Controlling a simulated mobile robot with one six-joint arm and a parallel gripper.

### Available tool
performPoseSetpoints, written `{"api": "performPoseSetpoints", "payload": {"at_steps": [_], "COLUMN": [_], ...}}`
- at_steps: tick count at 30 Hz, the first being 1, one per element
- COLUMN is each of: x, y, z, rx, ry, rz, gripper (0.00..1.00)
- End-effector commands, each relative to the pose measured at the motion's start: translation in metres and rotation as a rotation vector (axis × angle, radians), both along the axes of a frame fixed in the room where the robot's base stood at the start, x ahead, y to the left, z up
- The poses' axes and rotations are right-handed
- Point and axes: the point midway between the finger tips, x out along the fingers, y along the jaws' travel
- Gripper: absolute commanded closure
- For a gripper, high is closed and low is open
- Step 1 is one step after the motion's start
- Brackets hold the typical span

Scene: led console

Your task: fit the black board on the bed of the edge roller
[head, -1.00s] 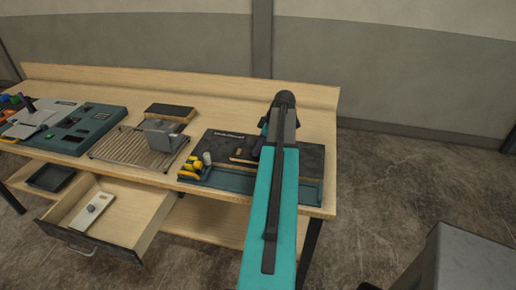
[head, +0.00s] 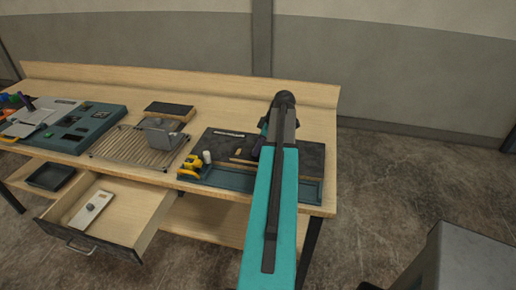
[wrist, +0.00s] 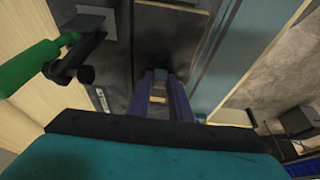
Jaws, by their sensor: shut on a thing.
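My gripper (wrist: 160,92) points down over a dark grey work surface in the wrist view. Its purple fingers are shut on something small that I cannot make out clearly. A dark flat panel (wrist: 172,38) with a pale tan strip at its far edge lies just beyond the fingertips; I cannot tell whether it is the black board or the bed. A green handle (wrist: 30,66) on a black crank, perhaps the edge roller's, stands left of the fingers. In the head view my arm hides the fingertips and what they hold. A black-topped block (head: 170,111) lies further back on the bench.
The dark mat (head: 215,146) has a teal front tray (head: 275,187). Yellow parts (head: 191,163) and a white cylinder (head: 207,157) stand at its left. A wire rack (head: 120,145), a teal console (head: 85,130) and an open drawer (head: 135,215) lie further left.

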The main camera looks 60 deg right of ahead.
Motion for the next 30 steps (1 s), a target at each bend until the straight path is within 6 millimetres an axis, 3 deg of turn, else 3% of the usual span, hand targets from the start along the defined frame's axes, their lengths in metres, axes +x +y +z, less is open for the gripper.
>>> {"api": "performPoseSetpoints", "payload": {"at_steps": [5,6,9,22,30], "x": [0.0,0.0,0.0,-0.001,-0.007], "y": [0.0,0.0,0.0,-0.001,-0.003], "z": [0.0,0.001,0.001,0.002,0.017], "rx": [0.0,-0.001,-0.001,-0.001,-0.002], "ry": [0.0,0.0,0.0,0.0,-0.001], "rz": [0.0,0.0,0.0,0.0,-0.001], "gripper": [1.0,0.77,0.6,0.6,0.6]}}
